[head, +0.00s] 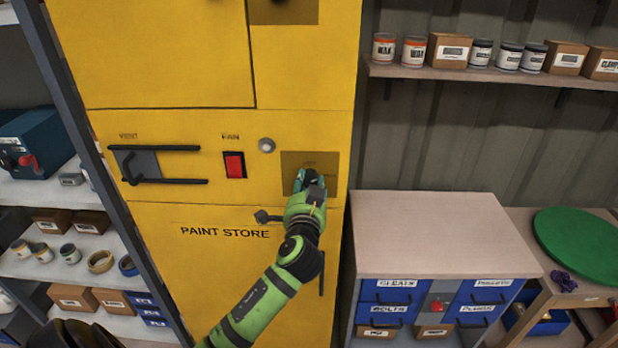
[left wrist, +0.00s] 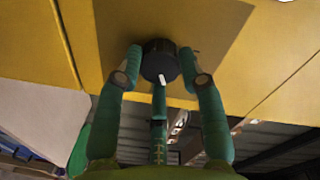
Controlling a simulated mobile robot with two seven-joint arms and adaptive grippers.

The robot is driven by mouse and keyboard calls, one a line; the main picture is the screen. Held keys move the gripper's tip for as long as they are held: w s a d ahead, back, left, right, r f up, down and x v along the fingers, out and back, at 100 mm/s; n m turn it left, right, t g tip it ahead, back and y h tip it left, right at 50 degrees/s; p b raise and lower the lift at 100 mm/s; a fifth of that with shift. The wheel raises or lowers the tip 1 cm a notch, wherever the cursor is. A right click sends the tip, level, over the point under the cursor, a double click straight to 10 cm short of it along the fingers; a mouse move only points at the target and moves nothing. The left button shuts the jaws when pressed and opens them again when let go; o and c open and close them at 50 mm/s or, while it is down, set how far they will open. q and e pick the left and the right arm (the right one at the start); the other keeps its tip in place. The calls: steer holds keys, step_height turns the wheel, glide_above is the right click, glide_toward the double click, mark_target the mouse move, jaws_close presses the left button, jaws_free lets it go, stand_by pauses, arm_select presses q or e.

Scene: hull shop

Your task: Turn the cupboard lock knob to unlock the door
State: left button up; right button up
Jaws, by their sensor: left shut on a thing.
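The yellow cupboard marked PAINT STORE (head: 225,231) fills the middle of the head view. Its lock knob (left wrist: 159,60) is black and round with a white mark, and shows in the left wrist view. The mark lies at the knob's lower edge in that picture. My left gripper (head: 311,180) is at the cupboard's front, over a darker square panel (head: 322,160). In the left wrist view my left gripper (left wrist: 160,68) has its teal fingers on both sides of the knob, shut on it. In the head view the fingers mostly hide the knob.
A red FAN switch (head: 234,165) and a VENT handle (head: 160,165) are left of my gripper. A dark handle (head: 268,217) sits just below left. A drawer cabinet (head: 440,235) stands right of the cupboard. Shelves (head: 85,240) with boxes and tins stand left.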

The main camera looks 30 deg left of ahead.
arm_select(q)
steer(key=m+p, duration=0.3)
steer(key=m, duration=0.2)
steer(key=shift+f+y, duration=0.1)
steer(key=shift+y, duration=0.2)
stand_by(0.4)
steer(key=o, duration=1.2)
steer(key=shift+a, duration=0.15)
steer(key=shift+c, duration=0.2)
steer(key=shift+s+d, duration=0.4)
steer(key=shift+s, duration=0.05)
steer(key=v, duration=1.1)
